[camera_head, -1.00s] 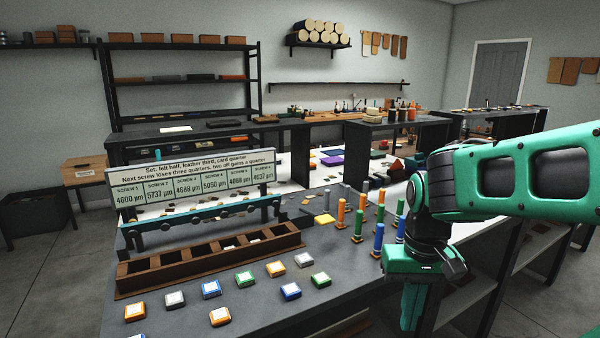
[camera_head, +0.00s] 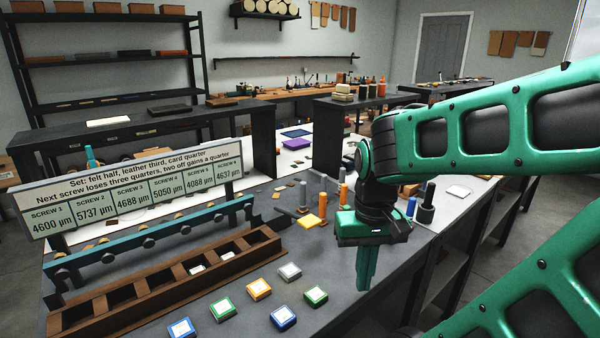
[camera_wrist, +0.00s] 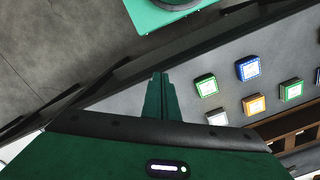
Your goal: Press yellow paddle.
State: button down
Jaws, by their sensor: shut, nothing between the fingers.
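A small flat yellow piece (camera_head: 308,221), which looks like the yellow paddle, lies on the dark bench top beyond the tray, beside several upright pegs. I cannot pick it out in the wrist view. My gripper (camera_head: 364,284) is shut and empty, pointing down near the bench's front right edge. It is nearer to me than the yellow piece and to its right, apart from it. The wrist view shows its closed fingers (camera_wrist: 160,82) with nothing between them.
Coloured square blocks, including an orange one (camera_head: 258,289) and a green one (camera_head: 315,295), lie left of my gripper. A brown compartment tray (camera_head: 120,297) and a sign board (camera_head: 130,193) stand further left. An orange peg (camera_head: 322,205) stands close to the yellow piece.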

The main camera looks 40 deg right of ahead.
jog(key=r, duration=0.1)
jog(key=d+r+m, duration=0.1)
jog(key=shift+w+r, duration=0.25)
jog(key=shift+r, duration=0.05)
jog(key=w+d+r+m, duration=0.1)
jog(key=w+r+m, duration=0.5)
jog(key=w, duration=0.4)
jog(key=m+g, duration=0.1)
jog(key=m, duration=0.3)
send_near(309, 219)
jog(key=shift+s+f, duration=0.2)
jog(key=shift+f, duration=2.75)
